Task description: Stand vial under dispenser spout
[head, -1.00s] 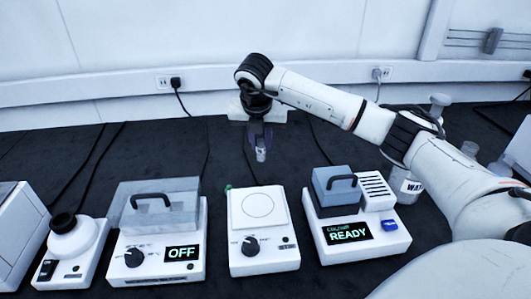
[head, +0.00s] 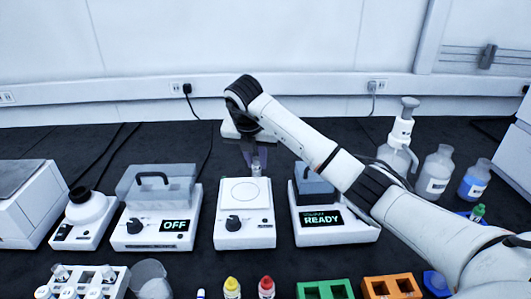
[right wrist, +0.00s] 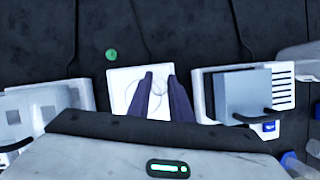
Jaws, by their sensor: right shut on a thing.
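My right gripper (head: 255,160) is shut on a small clear vial (head: 257,168), held roughly upright above the far edge of the white hotplate-like device (head: 245,195). In the right wrist view, the two dark fingers (right wrist: 160,82) reach over the pale square plate (right wrist: 124,80), and the vial between them is hard to make out. The dispenser (head: 401,135) is a bottle with a white pump head and grey knob, at the back right, well to the right of the vial. My left gripper is not in view.
The device reading READY (head: 322,218) stands right of the plate, partly under my right arm. The OFF device (head: 155,230) is left. Clear (head: 435,172) and blue-labelled (head: 475,180) bottles stand right of the dispenser. A white vial rack (head: 115,287) and green block (head: 325,290) line the front.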

